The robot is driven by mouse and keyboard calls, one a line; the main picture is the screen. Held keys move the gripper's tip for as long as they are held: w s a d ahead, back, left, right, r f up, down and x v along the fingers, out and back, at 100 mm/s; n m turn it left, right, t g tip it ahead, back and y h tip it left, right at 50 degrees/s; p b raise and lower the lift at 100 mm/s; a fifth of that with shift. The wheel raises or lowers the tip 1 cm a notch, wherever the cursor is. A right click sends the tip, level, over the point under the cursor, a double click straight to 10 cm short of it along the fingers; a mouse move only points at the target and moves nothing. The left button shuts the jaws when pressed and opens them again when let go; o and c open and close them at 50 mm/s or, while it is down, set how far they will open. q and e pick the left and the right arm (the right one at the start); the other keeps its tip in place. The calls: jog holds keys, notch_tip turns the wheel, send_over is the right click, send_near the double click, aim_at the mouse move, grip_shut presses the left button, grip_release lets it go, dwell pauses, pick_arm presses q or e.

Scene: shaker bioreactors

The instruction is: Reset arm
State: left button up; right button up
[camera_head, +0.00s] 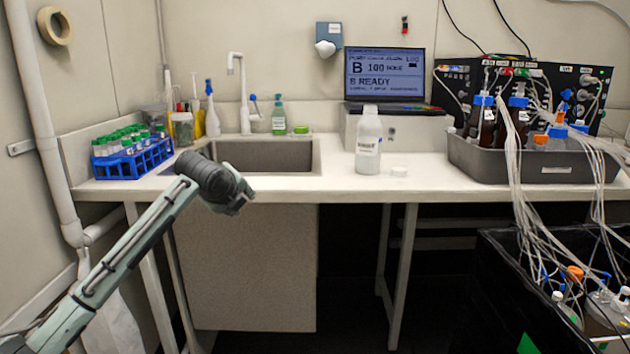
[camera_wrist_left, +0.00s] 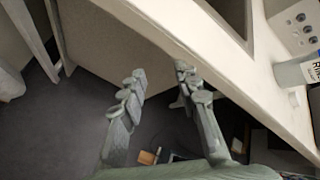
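My left arm (camera_head: 130,245) comes in from the lower left in the head view. Its gripper (camera_head: 237,205) is in front of the counter's front edge, below the sink. In the left wrist view the two fingers of the left gripper (camera_wrist_left: 160,82) are spread apart with nothing between them. The floor and the cabinet panel show beyond them. My right gripper is in neither view.
The counter (camera_head: 330,188) carries a blue rack (camera_head: 135,162) of green-capped tubes, a sink (camera_head: 265,155), a white bottle (camera_head: 368,145), a laptop (camera_head: 385,75) and a grey tray (camera_head: 465,155). A black crate (camera_head: 490,260) with tubing stands lower right. The same bottle shows in the wrist view (camera_wrist_left: 295,74).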

pick_arm(q)
jog(key=s+a+f+n+g, duration=0.2)
jog(key=s+a+f+n, duration=0.15)
jog(key=a+f, duration=0.65)
jog(key=s+a+f+n+g, duration=0.3)
jog(key=a+f, duration=0.4)
jog(key=f, duration=0.7)
jog(key=w+a+r+n+t+y, duration=0.55)
jog(key=r+n, duration=0.35)
jog(key=n, duration=1)
jog(key=s+d+f+g+h, duration=0.1)
jog(key=s+d+f+g, duration=0.15)
jog(key=s+f, duration=1)
jog(key=s+d+f+g+h, duration=0.2)
jog(key=s+d+f, duration=0.2)
jog(key=s+f, duration=0.85)
jog(key=s+d+f+g, duration=0.2)
jog(key=s+f, duration=0.6)
jog(key=s, duration=0.4)
jog(key=s+d+f+g, duration=0.2)
jog(key=s+d+f, duration=0.1)
jog(key=s+f, duration=0.6)
jog(key=s+m+h, duration=0.1)
jog(key=s, duration=0.3)
jog(key=shift+d+f+g, duration=0.15)
jog(key=shift+f+g, duration=0.1)
jog(key=shift+g, duration=0.05)
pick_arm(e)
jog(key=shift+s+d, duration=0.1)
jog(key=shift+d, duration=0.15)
